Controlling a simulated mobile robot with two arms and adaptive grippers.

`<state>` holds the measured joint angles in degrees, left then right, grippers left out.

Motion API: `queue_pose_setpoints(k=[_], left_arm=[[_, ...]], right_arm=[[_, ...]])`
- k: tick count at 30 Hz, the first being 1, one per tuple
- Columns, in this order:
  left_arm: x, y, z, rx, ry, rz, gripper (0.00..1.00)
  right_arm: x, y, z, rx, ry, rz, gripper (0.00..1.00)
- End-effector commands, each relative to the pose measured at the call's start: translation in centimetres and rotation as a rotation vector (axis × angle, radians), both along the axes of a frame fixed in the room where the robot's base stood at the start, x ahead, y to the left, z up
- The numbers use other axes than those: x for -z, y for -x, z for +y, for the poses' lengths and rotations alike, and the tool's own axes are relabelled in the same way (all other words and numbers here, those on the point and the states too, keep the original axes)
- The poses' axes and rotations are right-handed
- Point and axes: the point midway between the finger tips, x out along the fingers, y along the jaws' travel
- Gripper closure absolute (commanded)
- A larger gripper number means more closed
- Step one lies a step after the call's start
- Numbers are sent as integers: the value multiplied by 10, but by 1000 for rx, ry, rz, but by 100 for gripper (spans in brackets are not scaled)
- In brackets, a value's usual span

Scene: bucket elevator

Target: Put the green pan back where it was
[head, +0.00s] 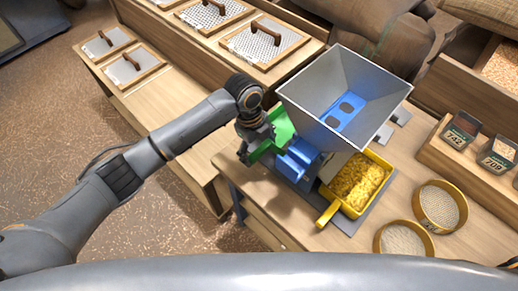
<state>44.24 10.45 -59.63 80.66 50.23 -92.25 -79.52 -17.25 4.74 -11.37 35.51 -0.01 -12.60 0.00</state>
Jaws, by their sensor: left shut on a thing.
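The green pan (283,124) is at the left side of the blue and grey machine, partly hidden behind my left gripper and the hopper. My left gripper (259,143) is shut on the green pan. I cannot tell whether the pan rests on anything, and its inside is mostly hidden. The machine has a wide grey hopper (310,85) on top and blue parts (296,160) below it. A yellow pan (327,214) filled with yellow grain sits at the machine's right side. My right gripper is not in view.
Two round sieves (420,205) lie on the bench (462,238) at the right. Labelled sample boxes (461,132) stand in a wooden rack behind them. Framed screens with handles (264,43) lie on wooden tables at the back left. Sacks (370,35) stand behind the hopper.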

Motion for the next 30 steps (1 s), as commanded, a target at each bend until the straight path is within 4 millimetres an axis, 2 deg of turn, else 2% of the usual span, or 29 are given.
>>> queue_pose_setpoints(k=[5, 15, 16, 18, 30], left_arm=[[14, 0, -1, 0, -1, 1, 77], [18, 0, -1, 0, -1, -1, 77], [18, 0, 0, 0, -1, 0, 12], [18, 0, 0, 0, -1, 0, 0], [15, 0, 0, 0, -1, 0, 0]], right_arm=[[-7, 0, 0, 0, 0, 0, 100], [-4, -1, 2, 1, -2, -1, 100], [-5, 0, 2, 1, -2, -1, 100], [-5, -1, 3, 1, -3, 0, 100], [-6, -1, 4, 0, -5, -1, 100]])
